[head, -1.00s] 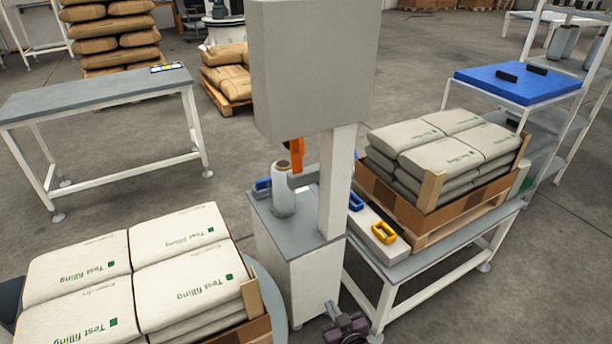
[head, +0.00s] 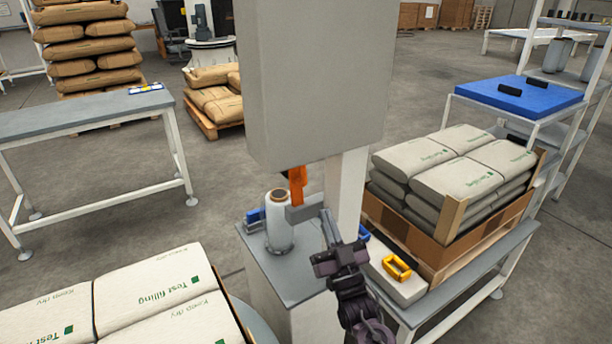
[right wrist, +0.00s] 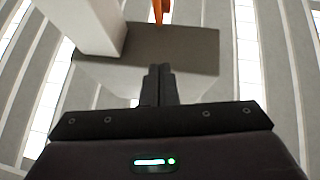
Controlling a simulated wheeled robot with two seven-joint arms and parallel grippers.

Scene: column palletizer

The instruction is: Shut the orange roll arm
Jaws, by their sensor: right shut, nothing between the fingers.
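The orange roll arm (head: 298,185) hangs just below the large grey box on the white column, above and beside a wrapped film roll (head: 279,222). A grey bracket (head: 304,212) sits to the right of the roll. In the right wrist view the orange arm (right wrist: 158,10) shows at the top edge, past the grey cabinet top. My right gripper (head: 326,226) is shut and empty, in front of the column and to the right of the roll. In the right wrist view its fingers (right wrist: 159,78) are together. My left gripper is not in view.
The grey cabinet top (head: 300,281) carries the roll. A yellow handle piece (head: 397,267) lies on a white block at the right. A crate of sacks (head: 432,240) stands behind it. Test filling sacks (head: 150,285) are at the lower left. The large grey box (head: 312,80) overhangs the roll.

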